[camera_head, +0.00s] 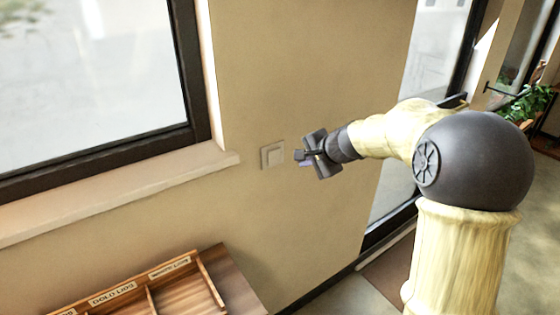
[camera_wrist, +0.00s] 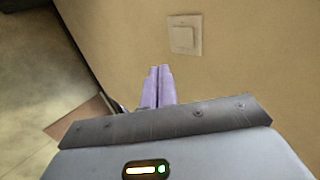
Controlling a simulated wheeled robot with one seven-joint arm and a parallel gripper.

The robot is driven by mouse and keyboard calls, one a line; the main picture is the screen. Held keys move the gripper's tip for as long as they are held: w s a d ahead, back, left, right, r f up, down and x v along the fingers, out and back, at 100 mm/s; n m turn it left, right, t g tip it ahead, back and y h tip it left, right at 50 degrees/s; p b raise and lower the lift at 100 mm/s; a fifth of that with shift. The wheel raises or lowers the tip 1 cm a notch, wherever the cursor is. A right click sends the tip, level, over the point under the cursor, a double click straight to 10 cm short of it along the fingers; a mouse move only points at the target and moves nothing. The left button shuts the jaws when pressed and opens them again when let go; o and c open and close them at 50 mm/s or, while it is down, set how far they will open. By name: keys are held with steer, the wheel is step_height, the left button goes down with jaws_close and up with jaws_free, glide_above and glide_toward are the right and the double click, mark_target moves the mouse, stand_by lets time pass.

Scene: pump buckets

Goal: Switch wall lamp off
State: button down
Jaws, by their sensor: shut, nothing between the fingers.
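A pale square wall switch (camera_head: 272,154) is mounted on the beige wall, to the right of the window sill in the head view. It also shows in the wrist view (camera_wrist: 184,36), above and a little right of the fingertips. My gripper (camera_head: 299,155) is just right of the switch in the head view. Its two purple fingers (camera_wrist: 159,70) are closed together and empty in the wrist view. A gap shows between the fingertips and the switch in both views. No lamp is visible in either view.
A dark-framed window (camera_head: 188,70) with a pale sill (camera_head: 120,190) is left of the switch. A wooden compartment tray (camera_head: 205,285) with labels stands below. A glass door and a plant (camera_head: 525,103) are at the right. The wall around the switch is bare.

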steer(key=shift+w+a+r+m, duration=0.1)
steer(key=shift+w+r+m, duration=0.2)
steer(key=shift+w+r, duration=0.2)
steer(key=shift+w, duration=0.1)
steer(key=p, duration=0.5)
glide_toward(275, 156)
step_height(275, 156, down, 4)
steer(key=w+a, duration=0.2)
steer(key=shift+w+a+p, duration=0.3)
steer(key=shift+w+p, duration=0.05)
steer(key=shift+w, duration=0.35)
steer(key=shift+r+p, duration=0.1)
steer(key=shift+p, duration=0.25)
